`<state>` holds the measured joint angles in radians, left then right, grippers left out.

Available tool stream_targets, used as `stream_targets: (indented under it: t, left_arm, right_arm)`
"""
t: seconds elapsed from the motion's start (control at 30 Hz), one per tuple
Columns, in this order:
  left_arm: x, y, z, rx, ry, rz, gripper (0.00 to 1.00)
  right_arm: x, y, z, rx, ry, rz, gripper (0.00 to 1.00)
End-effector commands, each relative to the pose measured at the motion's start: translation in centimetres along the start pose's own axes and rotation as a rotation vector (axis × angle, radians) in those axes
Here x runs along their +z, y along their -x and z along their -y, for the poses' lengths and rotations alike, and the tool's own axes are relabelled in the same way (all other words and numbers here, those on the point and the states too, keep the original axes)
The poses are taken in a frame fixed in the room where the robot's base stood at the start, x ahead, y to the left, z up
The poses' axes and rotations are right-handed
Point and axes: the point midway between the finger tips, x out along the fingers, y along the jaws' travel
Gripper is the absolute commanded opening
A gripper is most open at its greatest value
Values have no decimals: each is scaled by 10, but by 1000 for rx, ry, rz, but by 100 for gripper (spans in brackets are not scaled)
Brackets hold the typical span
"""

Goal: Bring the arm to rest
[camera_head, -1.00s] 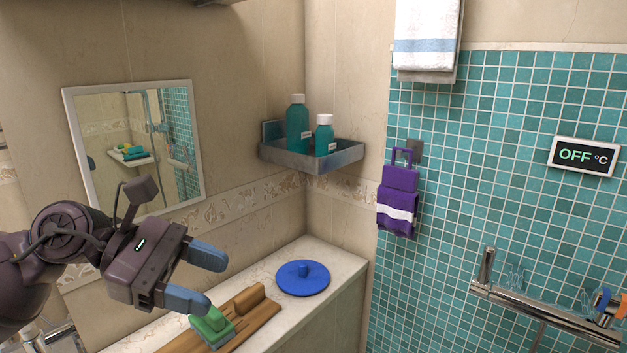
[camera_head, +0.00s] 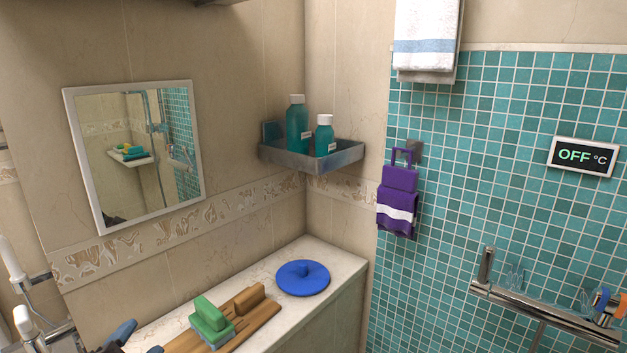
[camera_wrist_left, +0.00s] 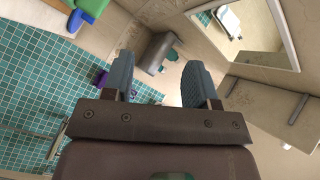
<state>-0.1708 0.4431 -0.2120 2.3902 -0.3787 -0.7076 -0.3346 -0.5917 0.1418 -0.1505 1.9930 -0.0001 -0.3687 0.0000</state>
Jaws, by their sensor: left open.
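My left gripper (camera_head: 140,341) shows only as blue-grey fingertips at the bottom left edge of the head view. The rest of the arm is out of that view. In the left wrist view the same gripper (camera_wrist_left: 160,82) has its two fingers wide apart with nothing between them. It is left of and below the green-handled block (camera_head: 212,318), which sits on the wooden board (camera_head: 262,317) on the counter. My right gripper is in neither view.
A blue round lid (camera_head: 303,279) lies on the counter (camera_head: 341,262). A corner shelf (camera_head: 344,156) holds two teal bottles. The space above the counter is clear.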

Motion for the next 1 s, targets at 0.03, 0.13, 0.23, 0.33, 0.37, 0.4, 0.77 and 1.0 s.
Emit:
stream_targets:
  t: [0.03, 0.13, 0.23, 0.33, 0.37, 0.4, 0.77, 1.0]
  left_arm:
    - [20, 12, -18, 62, 92, 105, 53]
    - [53, 40, -50, 178, 263, 308, 53]
    - [79, 72, -81, 282, 412, 499, 53]
    - [93, 100, -103, 357, 517, 640, 53]
    - [96, 107, -108, 375, 540, 675, 53]
    - [99, 116, -114, 399, 573, 720, 53]
    - [111, 184, -153, 547, 763, 1016, 53]
    - [115, 203, -170, 588, 824, 1096, 53]
  right_arm:
    - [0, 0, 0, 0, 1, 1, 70]
    - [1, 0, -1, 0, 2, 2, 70]
    - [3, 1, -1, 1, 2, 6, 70]
    - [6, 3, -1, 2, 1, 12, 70]
    - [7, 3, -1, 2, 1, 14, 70]
    - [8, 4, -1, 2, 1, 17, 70]
    - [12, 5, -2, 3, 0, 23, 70]
    - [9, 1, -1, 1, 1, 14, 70]
